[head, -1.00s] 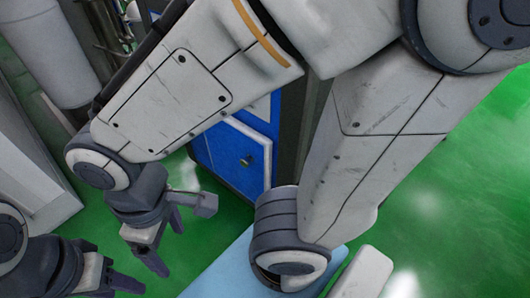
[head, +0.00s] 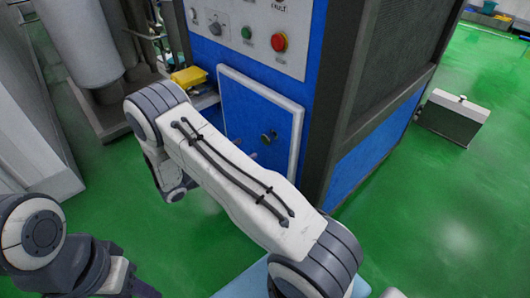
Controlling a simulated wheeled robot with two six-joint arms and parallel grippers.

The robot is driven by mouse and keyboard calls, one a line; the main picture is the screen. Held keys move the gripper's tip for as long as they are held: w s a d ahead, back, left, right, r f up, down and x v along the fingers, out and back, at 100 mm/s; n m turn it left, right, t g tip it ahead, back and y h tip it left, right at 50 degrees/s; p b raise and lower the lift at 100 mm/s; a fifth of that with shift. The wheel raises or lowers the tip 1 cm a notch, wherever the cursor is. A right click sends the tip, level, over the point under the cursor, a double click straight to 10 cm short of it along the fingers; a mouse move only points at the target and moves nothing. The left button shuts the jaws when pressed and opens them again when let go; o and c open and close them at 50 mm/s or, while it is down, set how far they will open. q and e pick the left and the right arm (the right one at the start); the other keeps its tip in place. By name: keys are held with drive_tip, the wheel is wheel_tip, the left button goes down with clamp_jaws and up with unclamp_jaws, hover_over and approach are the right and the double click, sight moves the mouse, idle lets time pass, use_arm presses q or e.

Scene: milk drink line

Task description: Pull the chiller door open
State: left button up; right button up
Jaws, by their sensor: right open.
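A blue cabinet (head: 374,165) stands in the upper middle of the head view. Its front has a white-edged blue panel (head: 250,97) with a small dark knob (head: 268,137), which looks like a shut door. No label marks it as the chiller door. My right arm crosses in front of its lower left part. My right gripper (head: 245,156) is open and mostly hidden behind my forearm, with only small grey parts showing near the panel. I cannot tell whether it touches the panel. My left gripper (head: 132,287) is at the bottom left, cut off by the frame edge.
A control panel (head: 262,25) with a red button sits above the door-like panel. A yellow object (head: 188,77) lies on a small ledge beside the cabinet. A grey box (head: 450,117) stands on the floor at right.

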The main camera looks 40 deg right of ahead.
sight(265, 139)
drive_tip(key=shift+n+t+h, duration=0.3)
drive_tip(key=shift+n, duration=0.1)
drive_tip(key=d, duration=0.3)
drive_tip(key=w+d+f+b, duration=0.1)
drive_tip(key=d, duration=0.3)
drive_tip(key=d+f, duration=0.1)
drive_tip(key=d, duration=0.3)
drive_tip(key=shift+w+d+f+b, duration=0.15)
drive_tip(key=shift+w+b, duration=0.15)
use_arm(q)
wheel_tip(265, 139, down, 2)
drive_tip(key=shift+f, duration=0.2)
use_arm(e)
clamp_jaws()
